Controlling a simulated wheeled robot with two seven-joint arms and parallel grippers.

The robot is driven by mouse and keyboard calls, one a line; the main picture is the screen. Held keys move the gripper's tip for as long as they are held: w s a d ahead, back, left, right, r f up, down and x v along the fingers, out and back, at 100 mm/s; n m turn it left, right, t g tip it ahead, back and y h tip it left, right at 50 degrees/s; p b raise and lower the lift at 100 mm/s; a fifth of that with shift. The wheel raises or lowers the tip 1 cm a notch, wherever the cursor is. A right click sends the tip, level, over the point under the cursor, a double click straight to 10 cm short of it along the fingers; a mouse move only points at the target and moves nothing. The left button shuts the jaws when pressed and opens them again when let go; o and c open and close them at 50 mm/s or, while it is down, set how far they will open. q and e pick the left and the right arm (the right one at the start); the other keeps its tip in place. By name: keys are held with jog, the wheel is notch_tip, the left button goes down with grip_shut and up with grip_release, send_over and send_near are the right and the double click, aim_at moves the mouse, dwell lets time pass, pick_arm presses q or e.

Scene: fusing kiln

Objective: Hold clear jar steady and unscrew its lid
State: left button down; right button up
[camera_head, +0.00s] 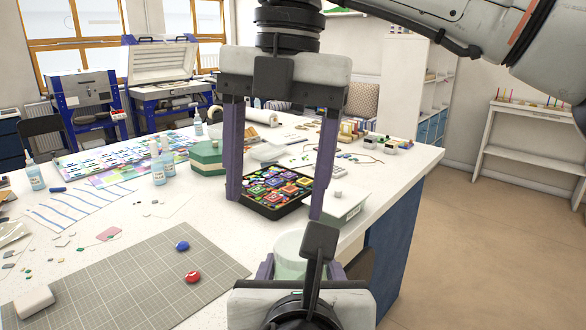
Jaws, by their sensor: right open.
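The clear jar (289,267) is pale green and see-through, near the table's front right edge. Its top looks round and whitish; the black part of my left gripper covers its right side, so I cannot make out the lid clearly. My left gripper (300,268) comes from the bottom of the view, with one finger on each side of the jar, and appears shut on it. My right gripper (275,205) hangs from above with its two long purple fingers wide apart. It is open and empty, above and beyond the jar in the picture.
Behind the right gripper lies a black tray (252,205) of colourful glass pieces. A grey cutting mat (135,270) with a red (193,277) and a blue piece (182,246) lies left.

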aim_at(291, 243)
jog(key=shift+w+d+r+m+t+h, duration=0.1)
jog(key=shift+d+r+m+t+h, duration=0.15)
jog(key=shift+d, duration=0.25)
jog(key=shift+w+d+r+m+t+h, duration=0.15)
jog(key=shift+d+r+h, duration=0.15)
jog(key=shift+d, duration=0.2)
jog(key=shift+s+d+f, duration=0.1)
jog(key=shift+f, duration=0.1)
notch_tip(291, 243, down, 7)
jog(key=shift+f, duration=0.15)
jog(key=c, duration=1.1)
jog(key=n, duration=0.6)
jog(key=shift+s+a+n, duration=0.2)
jog(key=shift+s+n, duration=0.05)
jog(key=shift+n, duration=0.15)
jog(key=shift+c, duration=0.2)
jog(key=o, duration=1.2)
